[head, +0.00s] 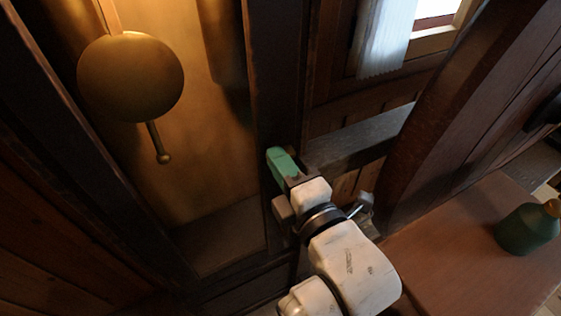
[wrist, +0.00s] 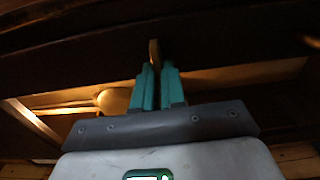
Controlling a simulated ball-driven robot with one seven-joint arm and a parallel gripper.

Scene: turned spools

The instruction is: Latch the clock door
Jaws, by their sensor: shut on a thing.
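The clock door (head: 272,70) is a dark wooden frame around a tall glazed opening in the head view. A brass pendulum bob (head: 130,77) hangs behind it. My gripper (head: 278,156) is at the right stile of the door, with its green fingers against or very near the wood. In the wrist view, the teal fingers (wrist: 157,72) are closed on a small brass latch piece (wrist: 154,50) that sticks out between their tips. The gripper hides the latch in the head view. I cannot tell whether the latch is turned or the door is fully closed.
A dark curved wooden post (head: 440,105) stands just right of my arm. A reddish-brown surface (head: 450,255) at the lower right carries a green bottle-like object (head: 528,228). A pale curtain (head: 382,38) hangs by a window at the upper right.

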